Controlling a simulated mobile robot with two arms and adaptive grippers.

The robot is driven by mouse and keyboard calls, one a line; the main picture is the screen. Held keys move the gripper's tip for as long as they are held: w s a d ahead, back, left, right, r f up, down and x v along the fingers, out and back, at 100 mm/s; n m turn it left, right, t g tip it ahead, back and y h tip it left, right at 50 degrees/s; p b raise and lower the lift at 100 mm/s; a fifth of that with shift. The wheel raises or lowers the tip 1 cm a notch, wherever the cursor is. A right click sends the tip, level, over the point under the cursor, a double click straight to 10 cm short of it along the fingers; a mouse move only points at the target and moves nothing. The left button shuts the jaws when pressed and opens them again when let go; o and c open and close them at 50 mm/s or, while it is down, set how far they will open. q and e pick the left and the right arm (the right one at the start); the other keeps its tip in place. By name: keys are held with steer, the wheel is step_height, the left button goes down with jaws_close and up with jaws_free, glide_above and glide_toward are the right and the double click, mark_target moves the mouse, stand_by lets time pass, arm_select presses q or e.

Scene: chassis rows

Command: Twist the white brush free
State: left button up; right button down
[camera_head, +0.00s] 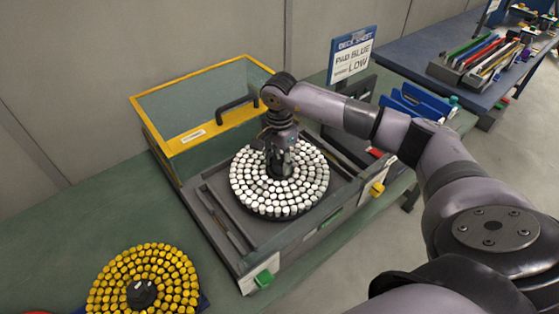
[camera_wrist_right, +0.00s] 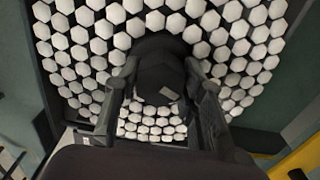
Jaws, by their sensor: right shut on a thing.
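The white brush (camera_head: 250,191) is a dark round disc set with rings of white hexagonal pads. It lies flat in the grey open tray of the machine. My right gripper (camera_head: 280,172) reaches down at its centre and is shut on the dark hub. In the right wrist view the white pads (camera_wrist_right: 100,45) surround the dark hub (camera_wrist_right: 160,78), which sits between the two fingers of my right gripper (camera_wrist_right: 160,100). The hub's underside and mount are hidden. My left gripper is not in view.
A yellow-framed clear hood (camera_head: 205,95) with a black handle stands open behind the brush. A yellow brush (camera_head: 142,292) lies on the green bench at lower left. A sign (camera_head: 352,56) stands behind. A blue table (camera_head: 425,55) with tools is at upper right.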

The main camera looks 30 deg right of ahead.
steer(key=shift+f+n+b, duration=0.1)
steer(key=shift+n+b, duration=0.2)
steer(key=shift+b, duration=0.05)
steer(key=n+b, duration=0.4)
steer(key=n, duration=0.2)
steer(key=shift+f, duration=0.15)
steer(key=n+b, duration=0.2)
steer(key=n, duration=0.3)
steer(key=shift+r+n+b, duration=0.2)
steer(key=shift+n+b, duration=0.2)
